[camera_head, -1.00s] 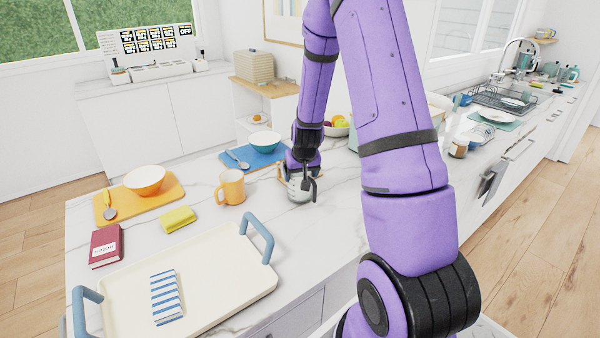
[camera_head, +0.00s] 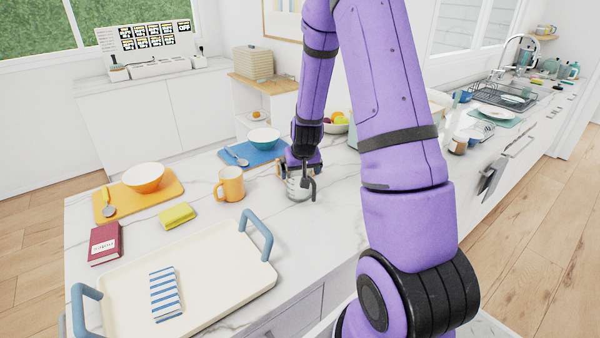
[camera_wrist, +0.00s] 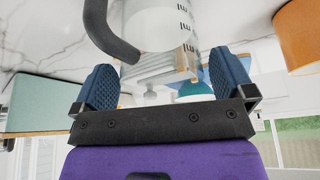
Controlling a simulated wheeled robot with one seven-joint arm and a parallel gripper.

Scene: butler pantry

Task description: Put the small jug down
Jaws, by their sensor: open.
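The small jug (camera_head: 297,190) is clear with a pale body and a dark grey handle; it stands upright on the marble counter, right of the orange mug. In the wrist view the jug (camera_wrist: 160,28) shows dark measure marks, with its handle curving at the upper left. My gripper (camera_wrist: 162,66) is open, its two blue ribbed fingers spread to either side of the jug's near part. In the head view my gripper (camera_head: 300,172) is at the jug, partly hidden by my wrist. Whether a finger touches the jug I cannot tell.
The orange mug (camera_head: 230,184) stands close on the left. A blue board (camera_head: 232,158) with a teal bowl (camera_head: 263,138) lies behind. A cream tray (camera_head: 215,275) with blue handles fills the counter's front. A fruit bowl (camera_head: 335,127) is behind right.

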